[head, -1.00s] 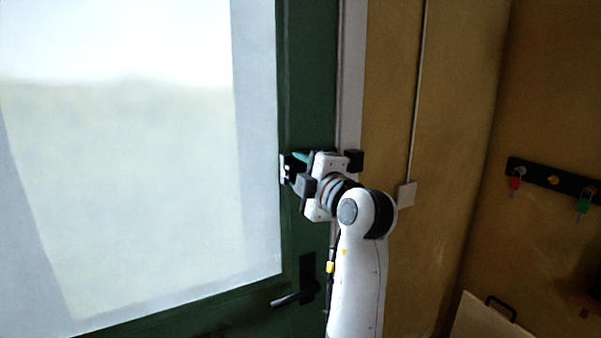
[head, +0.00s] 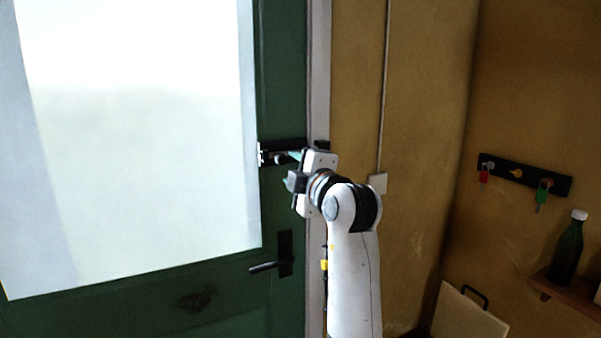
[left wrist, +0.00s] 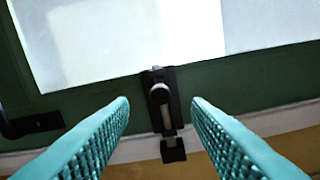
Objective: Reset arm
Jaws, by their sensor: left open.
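My left gripper (head: 290,170) is open and empty, in front of the right edge of the green door (head: 280,90). A black slide bolt (head: 283,147) with a metal knob is mounted on that door edge, just behind the fingers. In the left wrist view, the two teal fingers stand apart with the midpoint between their tips (left wrist: 160,104) over the bolt. The bolt (left wrist: 170,128) shows between the fingers, and they appear not to grip it. My right gripper is not in view.
A door handle (head: 268,266) sits below the bolt. A yellow wall (head: 425,90) lies to the right, with a switch (head: 377,183), a key rack (head: 550,183) with several keys, and a green bottle (head: 567,252) on a shelf. A pale board (head: 462,318) leans at the lower right.

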